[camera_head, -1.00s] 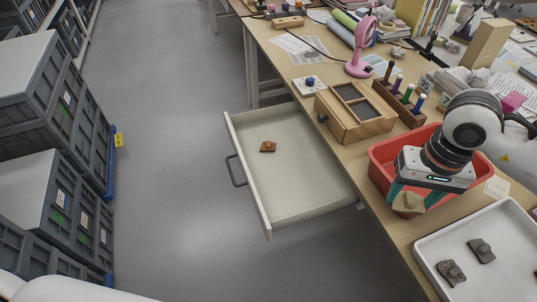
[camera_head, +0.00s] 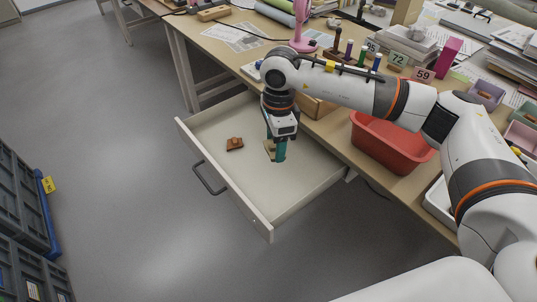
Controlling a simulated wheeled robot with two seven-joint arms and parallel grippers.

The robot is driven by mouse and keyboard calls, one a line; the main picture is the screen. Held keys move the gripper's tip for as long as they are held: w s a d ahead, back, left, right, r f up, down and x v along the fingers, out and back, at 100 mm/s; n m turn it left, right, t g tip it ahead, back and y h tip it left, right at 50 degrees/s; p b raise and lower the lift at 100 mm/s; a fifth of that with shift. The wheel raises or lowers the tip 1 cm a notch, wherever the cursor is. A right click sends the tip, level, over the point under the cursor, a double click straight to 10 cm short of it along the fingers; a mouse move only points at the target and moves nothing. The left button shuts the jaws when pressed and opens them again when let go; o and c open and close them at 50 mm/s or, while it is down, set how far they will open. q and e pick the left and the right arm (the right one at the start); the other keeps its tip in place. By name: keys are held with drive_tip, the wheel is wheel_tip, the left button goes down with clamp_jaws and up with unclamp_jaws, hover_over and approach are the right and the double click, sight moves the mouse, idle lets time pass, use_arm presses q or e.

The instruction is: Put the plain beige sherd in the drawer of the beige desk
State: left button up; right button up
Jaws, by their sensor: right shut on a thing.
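The beige sherd (camera_head: 268,147) is at my right gripper (camera_head: 275,153), partly hidden by its fingers. The gripper is shut on it and points down inside the open drawer (camera_head: 232,177) of the beige desk (camera_head: 348,152). I cannot tell whether the sherd touches the drawer floor. A reddish-brown sherd (camera_head: 235,144) lies in the drawer to the left of the gripper. My left gripper is out of view.
A red bin (camera_head: 388,147) stands on the desk right of the drawer. A wooden box (camera_head: 315,106) is partly hidden behind my right arm. Grey crates (camera_head: 22,210) stand at the far left. The drawer's front half is clear.

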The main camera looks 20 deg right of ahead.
drive_tip(key=w+f+m+b, duration=0.5)
drive_tip(key=f+m, duration=0.4)
drive_tip(key=m, duration=0.3)
drive_tip(key=m+b, duration=0.1)
approach(270, 180)
drive_tip(key=f, duration=0.5)
drive_tip(key=shift+s+a+f, duration=0.15)
drive_tip(key=shift+a+f, duration=0.05)
drive_tip(key=shift+f, duration=0.5)
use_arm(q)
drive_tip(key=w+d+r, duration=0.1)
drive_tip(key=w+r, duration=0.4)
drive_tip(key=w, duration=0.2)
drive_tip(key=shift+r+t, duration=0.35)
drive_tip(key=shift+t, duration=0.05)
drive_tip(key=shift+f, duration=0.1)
use_arm(e)
drive_tip(key=shift+f, duration=0.1)
drive_tip(key=o, duration=1)
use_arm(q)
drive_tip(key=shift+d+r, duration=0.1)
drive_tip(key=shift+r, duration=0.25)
